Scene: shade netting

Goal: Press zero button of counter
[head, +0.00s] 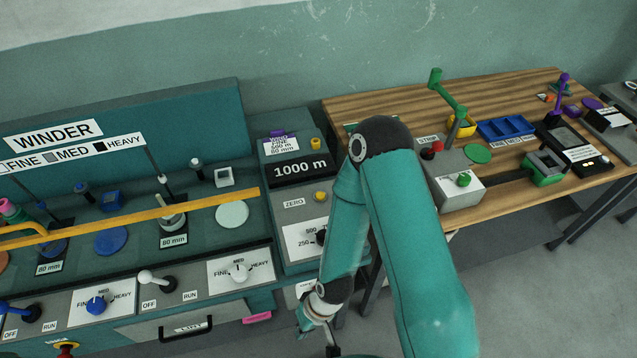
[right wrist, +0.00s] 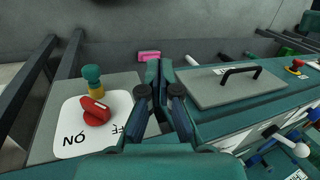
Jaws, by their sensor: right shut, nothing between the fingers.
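The counter (head: 300,171) is a teal box with a black "1000 m" display, in the middle of the head view. A yellow button (head: 320,196) sits beside its "ZERO" label (head: 293,203). My right gripper (head: 316,326) is below and in front of the counter, apart from the button, partly hidden by its own wrist. In the right wrist view its fingers (right wrist: 164,78) are together and empty. That view does not show the zero button. My left gripper is not in view.
A second yellow knob (head: 315,143) stands on top of the counter. The winder bench (head: 130,240) with a yellow bar, knobs and levers fills the left. A wooden table (head: 400,98) with a green crank is at right. A red ON/OFF knob (right wrist: 95,112) shows in the wrist view.

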